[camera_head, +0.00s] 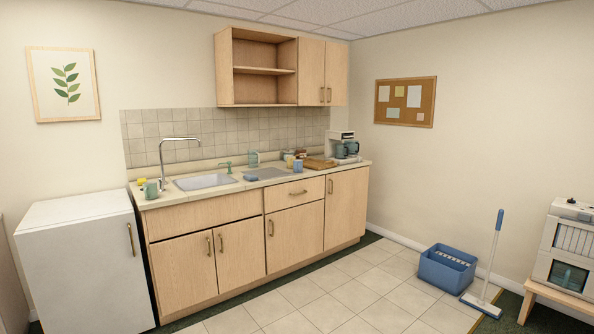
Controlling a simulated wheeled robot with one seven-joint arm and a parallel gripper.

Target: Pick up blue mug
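A small blue mug (298,166) stands upright on the kitchen counter (328,174), right of the sinks and in front of a wooden board. It is small in the picture, and I cannot tell which way its handle points. A pale green mug (151,189) stands at the counter's left end, beside the faucet. My gripper is not in view.
A coffee maker (341,139) stands at the counter's right end. The wooden board (319,164) and small jars (289,159) are near the blue mug. A white fridge (88,262) stands left. A blue bin (446,269) and a mop (495,250) are right. The tiled floor (345,290) is clear.

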